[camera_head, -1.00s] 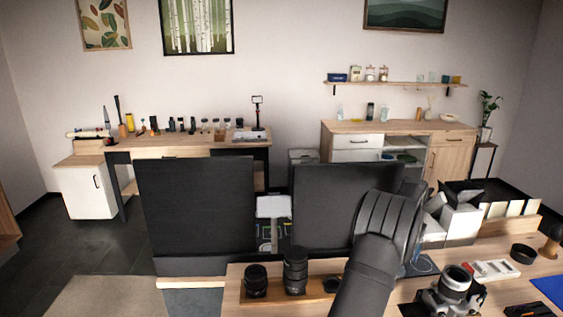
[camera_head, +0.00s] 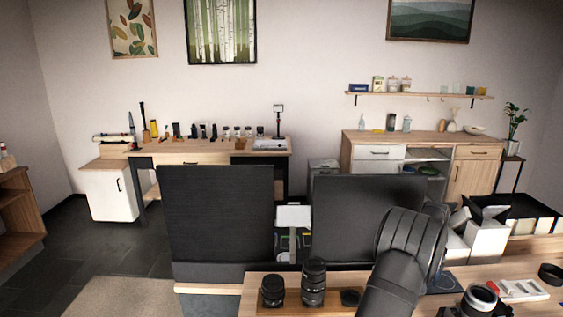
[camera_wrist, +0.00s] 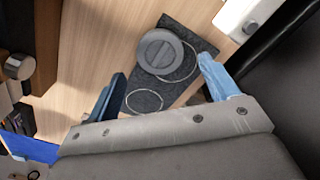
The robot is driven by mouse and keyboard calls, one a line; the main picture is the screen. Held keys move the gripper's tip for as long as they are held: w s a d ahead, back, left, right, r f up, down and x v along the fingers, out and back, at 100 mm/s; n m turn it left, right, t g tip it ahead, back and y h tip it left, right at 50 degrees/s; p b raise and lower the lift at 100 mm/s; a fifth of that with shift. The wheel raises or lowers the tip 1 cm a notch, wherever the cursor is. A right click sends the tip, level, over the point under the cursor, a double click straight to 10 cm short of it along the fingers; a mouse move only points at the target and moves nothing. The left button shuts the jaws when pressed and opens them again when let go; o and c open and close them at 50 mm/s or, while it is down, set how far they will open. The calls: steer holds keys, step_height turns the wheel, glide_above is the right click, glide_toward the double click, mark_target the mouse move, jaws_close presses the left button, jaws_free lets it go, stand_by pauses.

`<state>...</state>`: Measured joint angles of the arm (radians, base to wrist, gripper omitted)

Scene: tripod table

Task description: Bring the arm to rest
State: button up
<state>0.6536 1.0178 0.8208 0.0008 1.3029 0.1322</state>
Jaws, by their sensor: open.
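My gripper (camera_wrist: 162,66) shows in the wrist view with its two blue fingers spread wide apart and nothing held between them. Beyond the fingers, a dark mat (camera_wrist: 175,27) with white circle outlines lies on the wooden table. A round grey disc-like cap (camera_wrist: 160,50) sits on one of the circles, between the line of the fingers and apart from them. In the head view my dark arm (camera_head: 408,250) rises over the table at lower right; its gripper end is hidden there.
The wooden table (camera_head: 258,281) carries two black lenses (camera_head: 314,282), a camera (camera_head: 478,302) at the lower right edge and white boxes (camera_head: 486,240) at right. Dark panels (camera_head: 216,215) stand behind. A workbench (camera_head: 200,150) and sideboard (camera_head: 420,138) line the far wall.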

steer(key=shift+f, duration=0.1)
step_height(320, 180, down, 3)
steer(key=shift+f, duration=0.15)
step_height(320, 180, up, 12)
step_height(320, 180, down, 13)
steer(key=shift+r, duration=0.2)
step_height(320, 180, up, 11)
steer(key=s+d+r, duration=0.1)
steer(key=s+r, duration=0.2)
steer(key=s, duration=0.3)
steer(key=s+d+r, duration=0.2)
steer(key=s+r, duration=0.1)
steer(key=s, duration=0.3)
steer(key=s+d+r, duration=0.2)
steer(key=s+r, duration=0.1)
steer(key=s, duration=0.4)
steer(key=shift+d+r, duration=0.15)
steer(key=shift+r, duration=0.1)
steer(key=shift+f, duration=0.7)
